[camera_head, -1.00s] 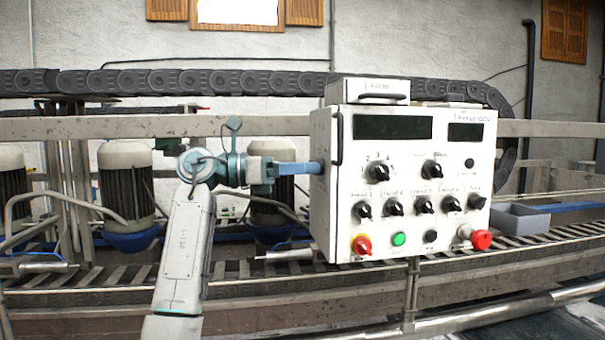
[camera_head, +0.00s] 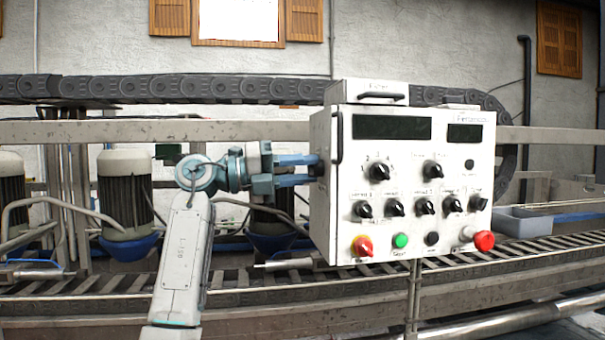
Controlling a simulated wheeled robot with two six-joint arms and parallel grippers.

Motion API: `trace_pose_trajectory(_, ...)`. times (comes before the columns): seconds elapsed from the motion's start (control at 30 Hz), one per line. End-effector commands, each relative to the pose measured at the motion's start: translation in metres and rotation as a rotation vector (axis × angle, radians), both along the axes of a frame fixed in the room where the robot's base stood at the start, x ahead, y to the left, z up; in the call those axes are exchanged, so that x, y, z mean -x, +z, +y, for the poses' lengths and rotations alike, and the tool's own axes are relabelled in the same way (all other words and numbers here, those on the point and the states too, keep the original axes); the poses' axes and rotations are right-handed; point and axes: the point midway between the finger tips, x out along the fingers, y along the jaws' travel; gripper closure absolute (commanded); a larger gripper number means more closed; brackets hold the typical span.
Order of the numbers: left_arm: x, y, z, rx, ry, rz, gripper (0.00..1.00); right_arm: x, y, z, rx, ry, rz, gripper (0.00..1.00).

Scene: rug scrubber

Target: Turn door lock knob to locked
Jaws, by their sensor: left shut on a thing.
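A white control box (camera_head: 336,235) stands right of centre, with black knobs, coloured buttons and two dark displays on its front. My left gripper (camera_head: 312,170) reaches from the left to the box's left side face. Its two blue fingers show one above the other, and they are shut on a small dark door lock knob (camera_head: 319,169) on that face. The fingers largely hide the knob, so I cannot tell its exact angle. My right gripper is not in view.
A black vertical handle (camera_head: 336,138) sits on the box's front left edge, just above my fingers. A conveyor with rollers (camera_head: 480,257) runs below and behind. Motors (camera_head: 125,190) stand at the left. A grey bin (camera_head: 522,224) is at the right.

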Motion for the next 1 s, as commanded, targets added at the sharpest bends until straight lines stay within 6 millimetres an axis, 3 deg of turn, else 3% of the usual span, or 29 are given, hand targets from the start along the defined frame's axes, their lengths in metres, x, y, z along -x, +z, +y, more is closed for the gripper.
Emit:
trace_pose_trajectory(0.5,0.0012,0.0042,0.0003,0.076,0.003,0.349,0.95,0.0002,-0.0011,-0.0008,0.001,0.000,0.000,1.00)
trace_pose_trajectory(1.0,0.0013,0.0041,0.0004,0.092,0.003,0.428,0.95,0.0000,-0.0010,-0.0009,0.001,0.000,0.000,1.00)
